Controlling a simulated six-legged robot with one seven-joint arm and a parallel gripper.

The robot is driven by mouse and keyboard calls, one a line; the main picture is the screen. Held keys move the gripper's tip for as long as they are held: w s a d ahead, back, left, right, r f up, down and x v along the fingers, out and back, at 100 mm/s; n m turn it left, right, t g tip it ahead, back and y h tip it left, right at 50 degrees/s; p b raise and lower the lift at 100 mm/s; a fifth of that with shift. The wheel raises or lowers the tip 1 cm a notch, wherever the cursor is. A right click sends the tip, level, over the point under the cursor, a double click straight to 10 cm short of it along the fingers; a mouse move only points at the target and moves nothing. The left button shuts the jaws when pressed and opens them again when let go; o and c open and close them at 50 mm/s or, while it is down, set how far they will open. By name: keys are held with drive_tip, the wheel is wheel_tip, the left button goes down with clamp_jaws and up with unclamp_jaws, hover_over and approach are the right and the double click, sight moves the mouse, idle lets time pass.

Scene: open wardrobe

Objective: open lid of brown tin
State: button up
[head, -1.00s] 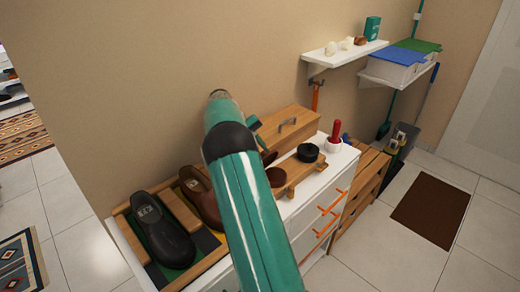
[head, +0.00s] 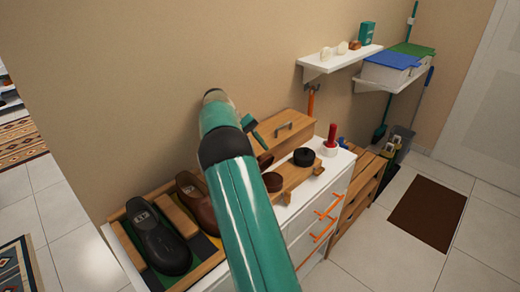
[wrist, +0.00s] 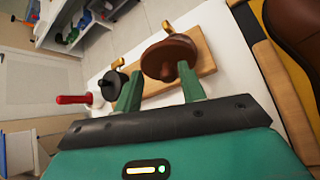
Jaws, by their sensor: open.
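The brown tin (wrist: 176,52) sits on a wooden board, just beyond my fingertips in the wrist view. It also shows in the head view (head: 272,182), right beside my arm, which hides part of that area. I cannot tell whether its lid is shut. My gripper (wrist: 158,70) is open, its two green fingers apart with nothing held between them. The right finger overlaps the tin's lower edge in the picture; contact is unclear.
A black tin (head: 304,157) stands on the same wooden board (head: 297,179). A red-handled item (head: 332,135) is farther right. Shoes (head: 158,243) lie in a tray at left. A wooden box (head: 285,129) is behind. Wall shelves (head: 340,58) hang above.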

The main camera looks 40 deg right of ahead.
drive_tip(key=s+a+r, duration=0.1)
drive_tip(key=r, duration=0.1)
drive_tip(key=s+a+r, duration=0.1)
drive_tip(key=r, duration=0.1)
drive_tip(key=s+a+r, duration=0.1)
drive_tip(key=s+r, duration=0.1)
drive_tip(key=shift+r, duration=0.35)
drive_tip(key=s+a+r, duration=0.4)
drive_tip(key=s+a, duration=0.1)
drive_tip(key=s, duration=0.2)
drive_tip(key=shift+s, duration=0.2)
drive_tip(key=shift+a, duration=0.15)
drive_tip(key=s+a+n+t, duration=0.1)
drive_tip(key=s+a+t, duration=0.2)
drive_tip(key=a, duration=0.6)
drive_tip(key=s+a+f+n+t+y, duration=0.1)
drive_tip(key=s+a+t, duration=0.3)
drive_tip(key=a+t, duration=0.3)
drive_tip(key=s+a+n+t+y, duration=0.1)
drive_tip(key=s+a+t, duration=0.2)
drive_tip(key=a, duration=0.8)
drive_tip(key=shift+s+a+f+t, duration=0.15)
drive_tip(key=shift+a+f+t, duration=0.15)
drive_tip(key=shift+t, duration=0.8)
drive_tip(key=shift+s, duration=0.15)
drive_tip(key=shift+c, duration=0.4)
